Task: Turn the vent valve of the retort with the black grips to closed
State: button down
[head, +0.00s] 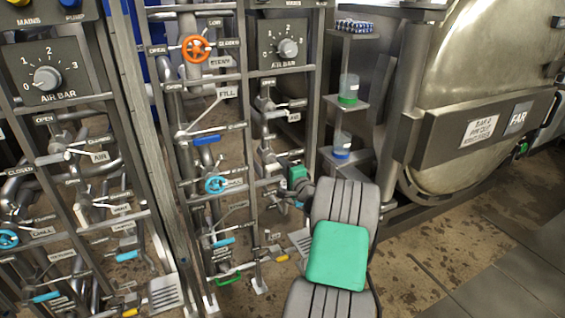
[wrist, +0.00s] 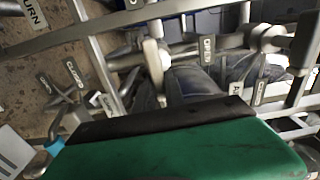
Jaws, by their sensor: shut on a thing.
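My gripper (head: 290,182) is at the right-hand pipe frame, low beside its right post, with my arm reaching up to it from below. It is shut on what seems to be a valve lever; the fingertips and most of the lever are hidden. In the wrist view, the green and black body of my gripper fills the bottom. Beyond it, a pale upright lever (wrist: 155,66) stands by grey pipework. The retort (head: 455,85) at the right has a plate marked FAR; I cannot make out black grips on it. The valve's exact position against its labels cannot be read.
The right-hand pipe frame (head: 243,110) carries an orange handwheel (head: 196,48), a blue handwheel (head: 216,185) and several levers. An air dial (head: 287,47) sits above. Small shelves with a green-filled beaker (head: 348,90) stand between frame and retort. Floor at right is open.

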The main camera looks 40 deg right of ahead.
jog(key=shift+f, duration=0.1)
dwell(0.3)
jog(key=c, duration=1.4)
grip_release()
jog(key=v, duration=0.7)
jog(key=shift+s+a+p, duration=0.2)
jog(key=shift+s+p, duration=0.2)
jog(key=shift+p, duration=0.05)
